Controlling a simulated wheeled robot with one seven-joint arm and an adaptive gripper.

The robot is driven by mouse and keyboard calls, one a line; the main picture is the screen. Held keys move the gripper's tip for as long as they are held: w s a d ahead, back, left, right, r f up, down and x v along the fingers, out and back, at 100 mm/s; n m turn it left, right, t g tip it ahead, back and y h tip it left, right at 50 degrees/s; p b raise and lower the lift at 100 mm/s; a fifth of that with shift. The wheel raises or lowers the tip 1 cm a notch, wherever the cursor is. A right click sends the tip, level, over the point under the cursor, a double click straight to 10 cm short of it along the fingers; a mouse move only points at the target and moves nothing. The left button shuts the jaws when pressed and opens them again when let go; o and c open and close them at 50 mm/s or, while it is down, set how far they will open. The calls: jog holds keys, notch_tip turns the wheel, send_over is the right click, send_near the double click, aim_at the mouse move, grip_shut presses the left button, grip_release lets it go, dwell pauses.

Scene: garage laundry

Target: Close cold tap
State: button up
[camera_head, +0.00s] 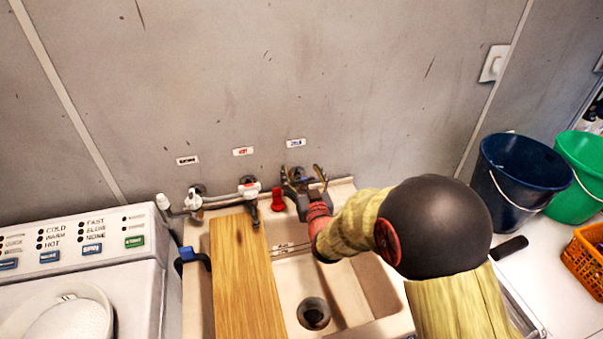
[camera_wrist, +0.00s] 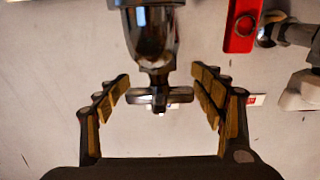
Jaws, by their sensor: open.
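The cold tap (camera_head: 299,173) is the right-hand tap on the wall, below a label with blue lettering (camera_head: 296,143). In the head view it is partly hidden by my gripper (camera_head: 303,177). In the wrist view it is a chrome tap (camera_wrist: 153,35) with a cross-shaped handle (camera_wrist: 157,96). My gripper (camera_wrist: 160,78) is open, with one finger on each side of the handle. Gaps show between the handle and both fingers, so I see no contact.
A tap with a white and red top (camera_head: 249,188) and another tap (camera_head: 195,199) are to the left. A red object (camera_head: 278,200) stands beside the cold tap. A wooden board (camera_head: 243,280) lies across the sink (camera_head: 352,327). Buckets (camera_head: 520,170) stand at right.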

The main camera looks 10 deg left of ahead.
jog(key=v, duration=1.2)
dwell(0.4)
